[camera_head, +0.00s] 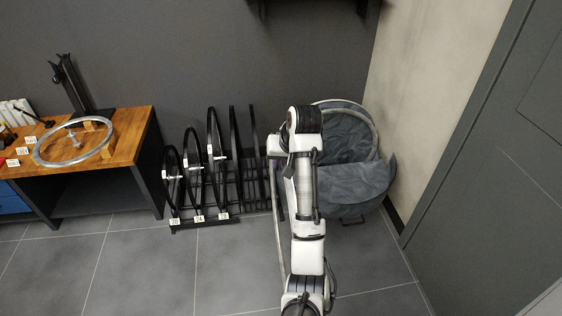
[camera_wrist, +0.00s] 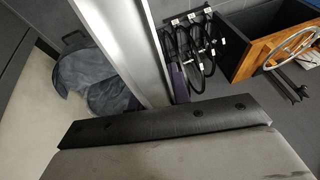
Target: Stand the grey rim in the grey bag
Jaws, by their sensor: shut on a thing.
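The grey rim shows nearly edge-on in the head view (camera_head: 279,235), as a thin upright band just left of my arm. In the wrist view it is a broad silver band (camera_wrist: 125,45) running close in front of my gripper (camera_wrist: 165,118). My gripper is shut on the rim; its jaws are mostly hidden behind my arm in the head view. The grey bag (camera_head: 352,190) stands on the floor right of my arm, its round mouth open and its front cloth folded down. It also shows in the wrist view (camera_wrist: 88,78), left of the rim. The rim is outside the bag.
A black rack (camera_head: 238,165) with several upright wheels stands left of my arm. A wooden workbench (camera_head: 125,140) with a silver ring (camera_head: 75,142) lying on it is farther left. A wall is close right of the bag, and a dark door (camera_head: 500,170) beyond. Front-left floor is clear.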

